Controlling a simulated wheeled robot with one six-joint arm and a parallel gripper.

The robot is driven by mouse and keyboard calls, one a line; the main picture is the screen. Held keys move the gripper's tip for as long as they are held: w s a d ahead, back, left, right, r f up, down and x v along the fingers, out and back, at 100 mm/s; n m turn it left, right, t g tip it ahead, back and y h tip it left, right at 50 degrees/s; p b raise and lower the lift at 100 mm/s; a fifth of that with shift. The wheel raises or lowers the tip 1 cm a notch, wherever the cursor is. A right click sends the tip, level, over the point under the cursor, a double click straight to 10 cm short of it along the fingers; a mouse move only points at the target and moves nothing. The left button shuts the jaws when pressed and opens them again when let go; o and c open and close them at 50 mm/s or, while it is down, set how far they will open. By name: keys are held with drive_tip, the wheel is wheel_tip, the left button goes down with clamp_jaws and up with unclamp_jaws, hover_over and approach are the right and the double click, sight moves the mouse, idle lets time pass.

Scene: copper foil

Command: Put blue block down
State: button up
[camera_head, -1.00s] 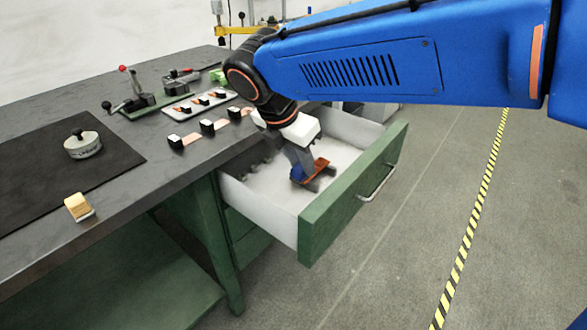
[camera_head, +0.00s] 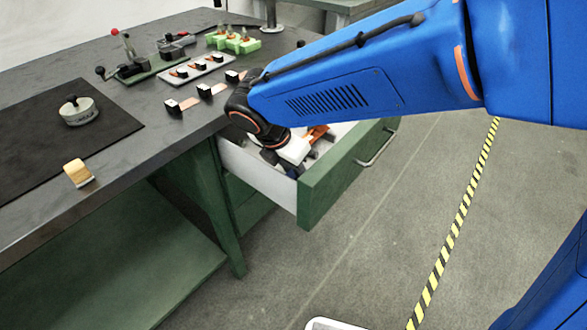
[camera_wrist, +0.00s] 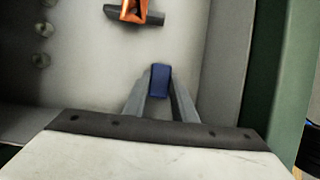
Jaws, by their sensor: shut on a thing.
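The blue block (camera_wrist: 160,80) is between the two grey fingers of my gripper (camera_wrist: 160,92) in the wrist view, and the gripper is shut on it. The gripper is inside the open drawer (camera_head: 330,180), which has a green front and white walls. In the head view my gripper (camera_head: 294,166) is near the drawer's front panel, and my arm hides part of the drawer. I cannot tell whether the block touches the drawer floor.
An orange tool with a dark bar (camera_wrist: 133,10) lies in the drawer, apart from the block. Round knobs (camera_wrist: 42,45) line the drawer's left in the wrist view. The workbench (camera_head: 130,135) holds small black blocks (camera_head: 204,90), a weight (camera_head: 77,111) and a wooden-handled piece (camera_head: 78,173).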

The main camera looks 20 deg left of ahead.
drive_tip(key=shift+f, duration=0.2)
drive_tip(key=shift+f, duration=0.15)
drive_tip(key=o, duration=1)
drive_tip(key=shift+o, duration=0.2)
drive_tip(key=v, duration=1.2)
drive_tip(key=shift+s, duration=0.1)
